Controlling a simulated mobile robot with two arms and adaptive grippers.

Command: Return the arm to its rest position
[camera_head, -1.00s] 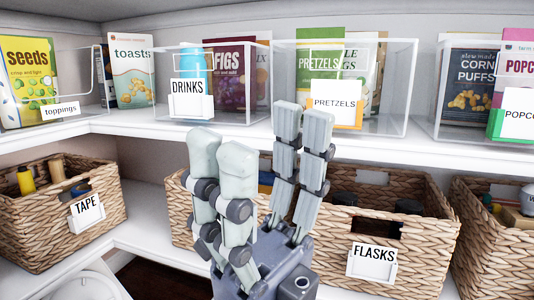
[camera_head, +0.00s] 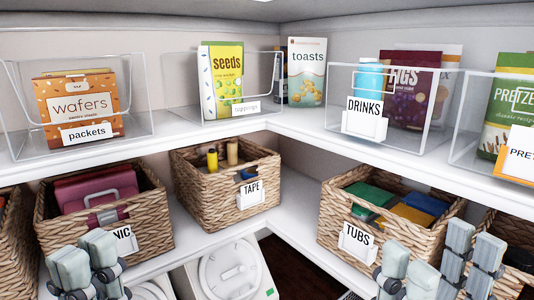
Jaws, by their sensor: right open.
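My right gripper (camera_head: 440,246) is at the lower right, in front of the lower shelf. Its two grey fingers stand apart with nothing between them. It covers part of the area just right of the TUBS basket (camera_head: 340,215). My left gripper (camera_head: 85,262) shows only partly at the lower left, in front of the basket with the partly hidden label (camera_head: 150,232). Its lower part is cut off by the frame, and I cannot tell its opening.
The upper shelf holds clear bins with wafers (camera_head: 78,105), seeds (camera_head: 222,80) and a DRINKS bin (camera_head: 365,120). The TAPE basket (camera_head: 215,195) stands in the corner below. A white round-fronted appliance (camera_head: 230,270) is under the lower shelf.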

